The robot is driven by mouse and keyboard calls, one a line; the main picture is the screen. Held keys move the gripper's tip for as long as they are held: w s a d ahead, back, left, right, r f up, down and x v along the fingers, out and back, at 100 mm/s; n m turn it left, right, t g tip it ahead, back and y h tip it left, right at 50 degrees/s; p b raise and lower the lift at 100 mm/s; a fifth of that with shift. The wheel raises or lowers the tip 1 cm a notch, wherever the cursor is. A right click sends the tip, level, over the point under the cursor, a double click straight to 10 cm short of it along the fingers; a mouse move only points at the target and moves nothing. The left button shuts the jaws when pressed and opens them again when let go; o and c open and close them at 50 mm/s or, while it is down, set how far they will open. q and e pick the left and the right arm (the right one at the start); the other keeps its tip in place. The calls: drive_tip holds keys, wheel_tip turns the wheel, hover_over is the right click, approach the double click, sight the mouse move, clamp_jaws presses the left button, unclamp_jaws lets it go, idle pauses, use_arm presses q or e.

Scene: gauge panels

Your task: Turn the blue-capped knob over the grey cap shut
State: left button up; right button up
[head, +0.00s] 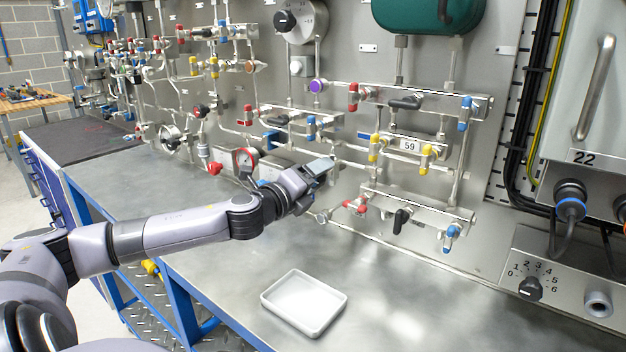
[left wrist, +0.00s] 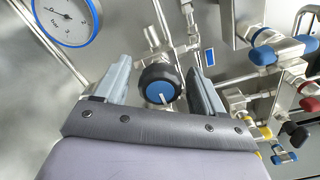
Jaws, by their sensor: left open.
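The blue-capped knob (left wrist: 160,85) shows in the left wrist view, a black round knob with a blue face and a white pointer line. It sits on a metal pipe fitting between the two fingers of my left gripper (left wrist: 158,88). The fingers are open, with a visible gap on each side of the knob. In the head view my left gripper (head: 322,167) is at the pipe panel, and I cannot make out the knob there. A small greyish round cap (head: 322,217) shows below the gripper; I cannot tell if it belongs to this knob. My right gripper is not in view.
A blue-rimmed gauge (left wrist: 66,16) is at upper left in the wrist view. In the head view, a white tray (head: 303,302) lies on the metal bench (head: 420,300). Red-handled valves (head: 354,206) stand right of the gripper.

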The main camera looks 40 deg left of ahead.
use_arm(q)
drive_tip(key=shift+s+f, duration=0.1)
drive_tip(key=shift+s, duration=0.1)
drive_tip(key=s, duration=0.6)
drive_tip(key=shift+s+d, duration=0.4)
idle(0.5)
idle(0.7)
